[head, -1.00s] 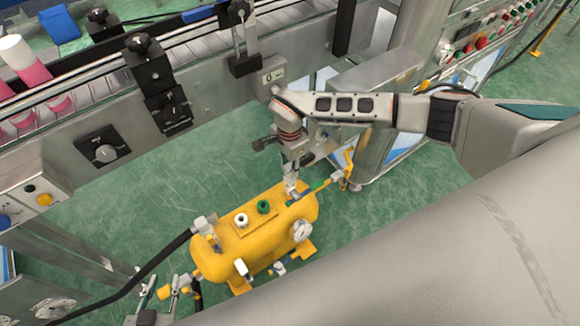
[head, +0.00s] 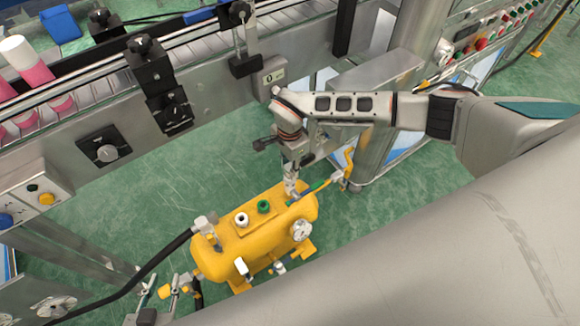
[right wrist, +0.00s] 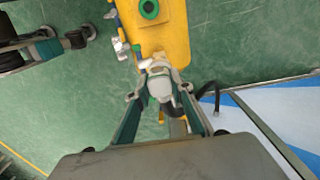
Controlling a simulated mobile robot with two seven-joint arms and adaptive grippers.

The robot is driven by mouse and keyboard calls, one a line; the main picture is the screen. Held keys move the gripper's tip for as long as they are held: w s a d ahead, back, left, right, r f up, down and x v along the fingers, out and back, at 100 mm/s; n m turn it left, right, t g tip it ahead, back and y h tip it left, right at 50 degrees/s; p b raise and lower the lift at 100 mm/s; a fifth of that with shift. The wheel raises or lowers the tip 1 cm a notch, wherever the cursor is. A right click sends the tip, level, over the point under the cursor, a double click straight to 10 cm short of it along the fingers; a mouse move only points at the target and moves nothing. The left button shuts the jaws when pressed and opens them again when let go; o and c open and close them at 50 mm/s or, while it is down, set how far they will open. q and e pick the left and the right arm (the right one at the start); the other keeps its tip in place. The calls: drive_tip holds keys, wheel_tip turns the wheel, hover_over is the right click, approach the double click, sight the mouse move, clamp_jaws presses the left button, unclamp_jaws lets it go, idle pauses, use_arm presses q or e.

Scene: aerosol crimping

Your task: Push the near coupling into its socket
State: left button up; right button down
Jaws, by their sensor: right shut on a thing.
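The yellow tank (head: 250,240) lies on the green floor, with a green-ringed port (head: 263,207) and a white-ringed port (head: 241,219) on top. My right gripper (head: 291,187) reaches down to its far right end. In the right wrist view, my right gripper (right wrist: 160,84) is shut on a pale grey coupling (right wrist: 161,90) against the end of the yellow tank (right wrist: 163,35). A dark hose bends away beside the coupling. How deep the coupling sits is hidden.
A black hose (head: 160,262) runs to a fitting (head: 205,228) at the tank's left end. A yellow-handled valve (head: 347,167) stands right of the tank. The conveyor (head: 90,80) lies behind. Green floor between conveyor and tank is clear.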

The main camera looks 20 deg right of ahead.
drive_tip(key=shift+f, duration=0.5)
idle(1.8)
drive_tip(key=shift+f, duration=0.15)
idle(0.4)
drive_tip(key=c, duration=1.7)
unclamp_jaws()
drive_tip(key=shift+r, duration=0.3)
wheel_tip(320, 180, up, 11)
drive_tip(key=shift+r, duration=0.2)
